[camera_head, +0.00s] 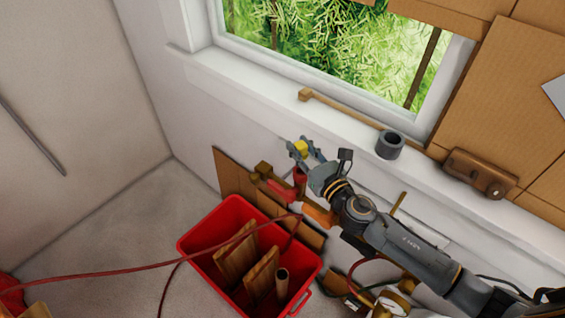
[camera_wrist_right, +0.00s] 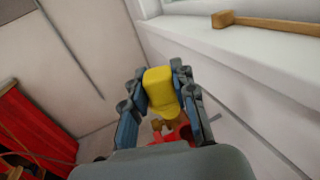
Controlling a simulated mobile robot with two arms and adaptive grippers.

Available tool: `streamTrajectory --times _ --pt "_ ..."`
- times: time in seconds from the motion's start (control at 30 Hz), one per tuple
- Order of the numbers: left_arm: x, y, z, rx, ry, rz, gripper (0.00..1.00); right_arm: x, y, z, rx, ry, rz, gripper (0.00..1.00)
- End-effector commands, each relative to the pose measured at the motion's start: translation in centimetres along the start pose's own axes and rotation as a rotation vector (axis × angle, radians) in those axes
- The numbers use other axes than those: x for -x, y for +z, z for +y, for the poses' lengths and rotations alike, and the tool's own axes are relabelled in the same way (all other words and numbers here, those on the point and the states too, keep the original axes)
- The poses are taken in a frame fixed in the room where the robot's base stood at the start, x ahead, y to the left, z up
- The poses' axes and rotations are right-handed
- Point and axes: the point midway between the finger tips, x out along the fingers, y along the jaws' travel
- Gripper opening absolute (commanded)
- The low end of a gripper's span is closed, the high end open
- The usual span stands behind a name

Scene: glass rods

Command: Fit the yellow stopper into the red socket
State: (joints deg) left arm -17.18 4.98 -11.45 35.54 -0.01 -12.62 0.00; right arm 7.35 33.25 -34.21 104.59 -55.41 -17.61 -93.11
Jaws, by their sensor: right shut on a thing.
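The yellow stopper (camera_head: 301,147) is a small block between the fingers of my right gripper (camera_head: 300,146). It shows large in the right wrist view (camera_wrist_right: 160,88), where the right gripper (camera_wrist_right: 160,75) is shut on it with a finger on each side. A red piece that looks like the red socket (camera_head: 299,177) is below the gripper in the head view, partly hidden by it. In the wrist view the red socket (camera_wrist_right: 182,134) shows beyond and below the stopper, apart from it as far as I can tell. My left gripper is not in view.
A red crate (camera_head: 191,247) with wooden pieces stands on the floor below. The white window sill (camera_head: 260,83) holds a wooden-handled tool (camera_head: 340,106) and a dark grey ring (camera_head: 390,145). A red cable (camera_head: 120,270) runs across the lower left. Brown boards (camera_head: 228,172) lean at the wall.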

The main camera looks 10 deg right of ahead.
Motion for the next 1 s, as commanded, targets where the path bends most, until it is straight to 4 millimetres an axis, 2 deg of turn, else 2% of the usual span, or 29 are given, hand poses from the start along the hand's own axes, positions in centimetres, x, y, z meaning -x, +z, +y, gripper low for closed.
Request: streamTrajectory --times 0.1,0.23,0.53,0.8,1.0 --pt "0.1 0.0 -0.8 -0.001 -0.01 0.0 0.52 -0.3 -1.0 -1.6 -0.002 -0.048 0.0 0.0" --pt "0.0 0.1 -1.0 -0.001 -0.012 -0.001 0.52 -0.4 -1.6 -2.3 0.001 -0.066 0.0 0.0" --pt "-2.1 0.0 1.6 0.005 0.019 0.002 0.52 -0.5 -3.8 -2.3 0.001 -0.066 -0.001 0.0" --pt "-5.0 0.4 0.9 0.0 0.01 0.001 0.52 -0.5 -6.6 -2.3 0.001 -0.066 -0.001 0.0" --pt "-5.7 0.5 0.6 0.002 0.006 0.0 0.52 -0.5 -7.3 -2.3 0.002 -0.066 -0.001 0.0"
